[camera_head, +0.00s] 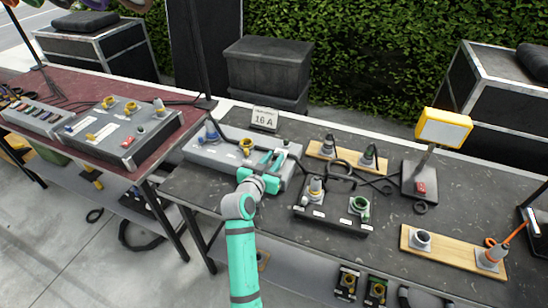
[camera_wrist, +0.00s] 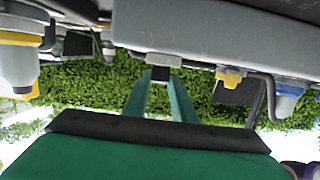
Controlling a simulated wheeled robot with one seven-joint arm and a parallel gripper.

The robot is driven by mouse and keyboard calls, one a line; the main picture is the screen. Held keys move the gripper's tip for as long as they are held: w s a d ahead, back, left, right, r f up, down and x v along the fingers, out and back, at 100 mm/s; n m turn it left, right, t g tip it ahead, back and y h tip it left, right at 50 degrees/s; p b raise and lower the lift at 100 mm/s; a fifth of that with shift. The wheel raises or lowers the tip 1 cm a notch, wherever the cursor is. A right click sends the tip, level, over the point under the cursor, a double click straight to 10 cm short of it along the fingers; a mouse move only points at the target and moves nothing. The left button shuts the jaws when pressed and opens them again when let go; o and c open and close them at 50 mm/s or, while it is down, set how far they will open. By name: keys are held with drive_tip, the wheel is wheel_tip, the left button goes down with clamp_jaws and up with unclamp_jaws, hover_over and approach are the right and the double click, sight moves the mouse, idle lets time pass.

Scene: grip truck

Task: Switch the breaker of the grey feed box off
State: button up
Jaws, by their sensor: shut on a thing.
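The long grey feed box (camera_head: 208,153) lies on the dark table in the head view, with a blue connector (camera_head: 212,131) and a yellow socket (camera_head: 246,146) on it. My gripper (camera_head: 272,158) reaches over the box's right part. In the wrist view, which looks upside down, the feed box (camera_wrist: 215,30) hangs across the top. My gripper's teal fingers (camera_wrist: 160,80) are shut on a small dark piece (camera_wrist: 160,73) at the box, apparently the breaker's lever. Its on or off position cannot be told. In the head view my gripper hides most of this spot.
A "16 A" sign (camera_head: 264,118) stands behind the box. A black distribution box (camera_head: 330,214) with grey and green connectors sits close on the right. Cables cross between them. A yellow-framed lamp (camera_head: 443,128) stands farther right. Another grey box (camera_head: 125,133) is on the red table.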

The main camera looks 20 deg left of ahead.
drive_tip(key=shift+a+r, duration=0.1)
idle(0.4)
drive_tip(key=o, duration=1.1)
drive_tip(key=shift+c, duration=0.2)
drive_tip(key=shift+s, duration=0.1)
drive_tip(key=v, duration=1)
drive_tip(key=shift+s, duration=0.35)
